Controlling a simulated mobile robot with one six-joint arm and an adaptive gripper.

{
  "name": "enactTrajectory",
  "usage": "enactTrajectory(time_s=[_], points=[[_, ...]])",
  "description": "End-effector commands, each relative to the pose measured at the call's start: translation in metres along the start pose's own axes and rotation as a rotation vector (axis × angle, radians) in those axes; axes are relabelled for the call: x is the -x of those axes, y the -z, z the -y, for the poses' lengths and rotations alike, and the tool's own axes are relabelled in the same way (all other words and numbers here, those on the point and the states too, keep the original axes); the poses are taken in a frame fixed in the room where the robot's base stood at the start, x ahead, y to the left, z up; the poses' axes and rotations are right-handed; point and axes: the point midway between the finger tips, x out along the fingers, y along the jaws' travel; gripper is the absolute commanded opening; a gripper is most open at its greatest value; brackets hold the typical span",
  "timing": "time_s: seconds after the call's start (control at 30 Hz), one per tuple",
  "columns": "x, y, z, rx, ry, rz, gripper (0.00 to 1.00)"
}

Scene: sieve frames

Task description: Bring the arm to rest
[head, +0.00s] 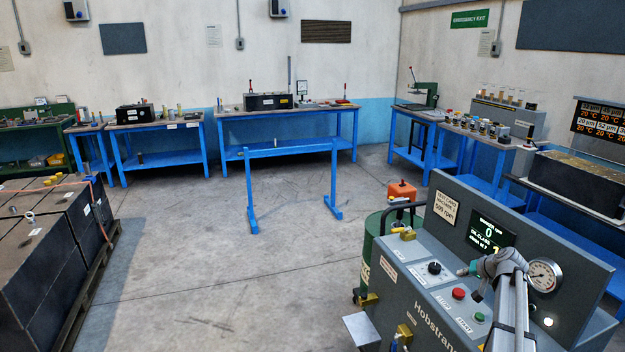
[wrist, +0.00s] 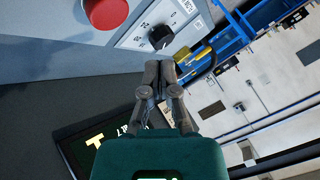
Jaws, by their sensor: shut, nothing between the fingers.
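My gripper (head: 461,271) is over the grey sloped panel of a machine (head: 410,274) at the lower right of the head view. My arm reaches in from the bottom right. In the wrist view my gripper (wrist: 158,66) has its grey fingers together with nothing between them. The fingertips appear close to a black knob (wrist: 161,37) on a white dial plate. I cannot tell whether they touch it. The knob also shows in the head view (head: 434,268), left of my gripper.
The panel carries a red button (head: 458,293), a green button (head: 479,317), a lit display (head: 490,238) and a pressure gauge (head: 543,276). A blue frame (head: 290,149) stands on the open floor. Dark blocks (head: 40,265) sit on a pallet at left. Blue benches (head: 345,130) line the walls.

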Motion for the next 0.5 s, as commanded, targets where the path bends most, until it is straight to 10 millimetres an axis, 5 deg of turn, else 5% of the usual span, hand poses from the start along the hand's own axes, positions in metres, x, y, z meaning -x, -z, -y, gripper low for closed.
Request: enactTrajectory(time_s=[0.27,0.5], points=[[-0.016,-0.05,0.053,0.053,-0.019,0.113,0.0],[-0.029,-0.12,0.116,0.13,-0.068,0.266,0.0]])
